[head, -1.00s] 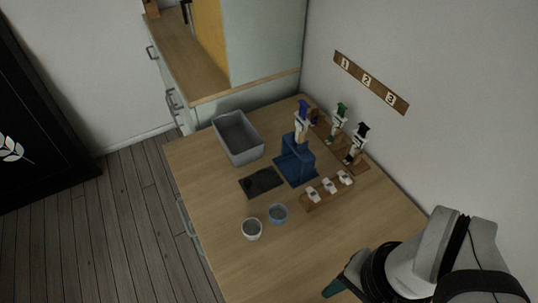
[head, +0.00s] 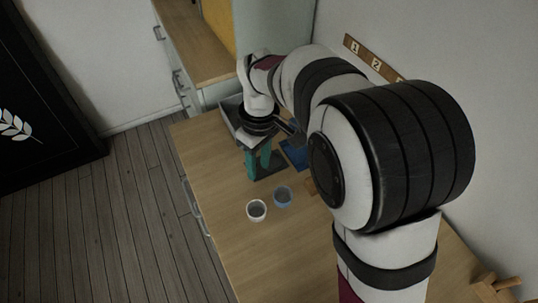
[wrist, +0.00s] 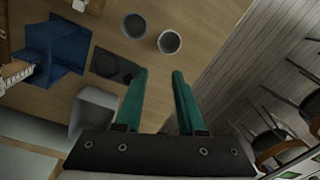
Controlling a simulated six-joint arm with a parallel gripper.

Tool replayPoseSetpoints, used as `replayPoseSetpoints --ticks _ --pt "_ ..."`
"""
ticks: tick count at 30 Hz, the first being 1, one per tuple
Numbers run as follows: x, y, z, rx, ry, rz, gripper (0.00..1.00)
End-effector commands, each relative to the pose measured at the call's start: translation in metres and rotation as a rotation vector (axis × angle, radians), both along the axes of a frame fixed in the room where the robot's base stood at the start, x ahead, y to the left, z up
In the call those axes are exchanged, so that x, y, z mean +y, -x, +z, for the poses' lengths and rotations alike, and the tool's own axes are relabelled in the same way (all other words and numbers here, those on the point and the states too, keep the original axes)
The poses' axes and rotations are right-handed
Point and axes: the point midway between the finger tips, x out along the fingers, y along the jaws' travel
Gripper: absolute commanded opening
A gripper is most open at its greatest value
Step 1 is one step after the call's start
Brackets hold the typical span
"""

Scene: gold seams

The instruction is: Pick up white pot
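The white pot (head: 257,211) is a small open cup standing upright on the wooden table, near its left edge in the head view. It also shows near the top middle of the wrist view (wrist: 169,42). A similar blue pot (head: 283,197) stands close beside it, and shows left of it in the wrist view (wrist: 135,27). My gripper (head: 262,172) points down, behind the white pot in the head view and apart from it. In the wrist view my gripper (wrist: 159,74) has its green fingers spread, with nothing between them.
A dark flat tray (wrist: 108,64), a blue stand (wrist: 66,48) and a grey bin (wrist: 91,108) are near my gripper. My arm hides much of the table's right side in the head view. The table (head: 225,243) is clear in front of the pots.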

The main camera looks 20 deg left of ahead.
Motion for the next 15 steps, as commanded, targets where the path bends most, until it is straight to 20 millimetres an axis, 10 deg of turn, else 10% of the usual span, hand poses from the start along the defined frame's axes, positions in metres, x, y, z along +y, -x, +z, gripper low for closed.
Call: replayPoseSetpoints --ticks 15 --pt "-0.003 0.007 -0.111 0.004 0.003 -0.006 0.39"
